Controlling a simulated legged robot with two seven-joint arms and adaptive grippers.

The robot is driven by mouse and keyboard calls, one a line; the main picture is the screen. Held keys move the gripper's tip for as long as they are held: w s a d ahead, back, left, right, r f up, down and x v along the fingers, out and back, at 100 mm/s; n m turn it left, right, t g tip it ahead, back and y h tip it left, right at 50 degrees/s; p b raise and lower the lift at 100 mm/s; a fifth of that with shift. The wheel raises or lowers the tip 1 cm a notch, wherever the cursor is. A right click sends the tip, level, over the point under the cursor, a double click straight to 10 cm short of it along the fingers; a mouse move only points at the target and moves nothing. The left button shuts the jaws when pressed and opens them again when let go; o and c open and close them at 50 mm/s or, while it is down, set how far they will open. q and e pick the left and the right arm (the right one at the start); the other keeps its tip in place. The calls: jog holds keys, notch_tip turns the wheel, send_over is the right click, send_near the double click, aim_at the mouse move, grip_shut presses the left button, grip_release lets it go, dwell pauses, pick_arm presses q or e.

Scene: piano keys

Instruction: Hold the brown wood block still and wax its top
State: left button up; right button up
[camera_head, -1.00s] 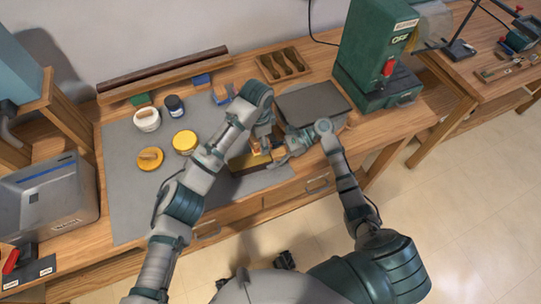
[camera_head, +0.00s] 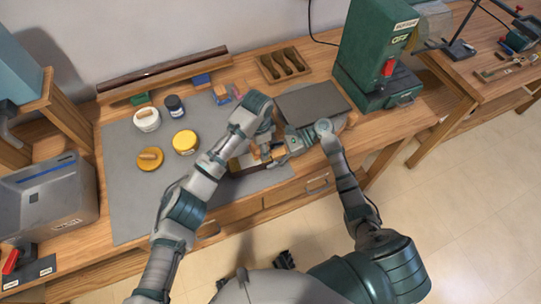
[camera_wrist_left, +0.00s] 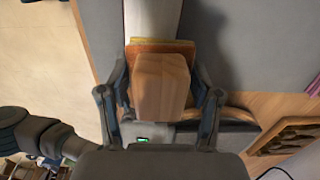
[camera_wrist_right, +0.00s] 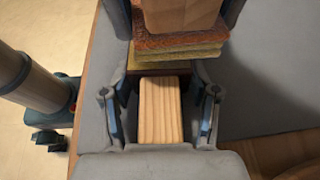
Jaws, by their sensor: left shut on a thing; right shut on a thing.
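A long block with a pale top and a dark brown side (camera_head: 250,170) lies at the mat's front edge, partly hidden by my arms. My left gripper (camera_wrist_left: 160,95) is shut on the wooden handle (camera_wrist_left: 162,82) of a pad (camera_wrist_left: 150,45) with orange and yellow layers. The pad (camera_wrist_right: 180,42) is over the block's top, close to my right gripper; I cannot tell whether it touches. My right gripper (camera_wrist_right: 158,110) is shut on a pale, grained wood piece (camera_wrist_right: 158,108). I cannot tell whether this piece is the block's end.
A tool tray (camera_head: 284,66) lies behind. A green machine (camera_head: 368,55) stands right.

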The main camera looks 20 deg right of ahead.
pick_arm(q)
jog(key=shift+f, duration=0.6)
jog(key=shift+a, duration=0.15)
jog(key=shift+a, duration=0.55)
jog(key=shift+d, duration=0.7)
jog(key=shift+a+f, duration=0.1)
jog(key=shift+a, duration=0.6)
jog(key=shift+d, duration=0.7)
jog(key=shift+r, duration=0.2)
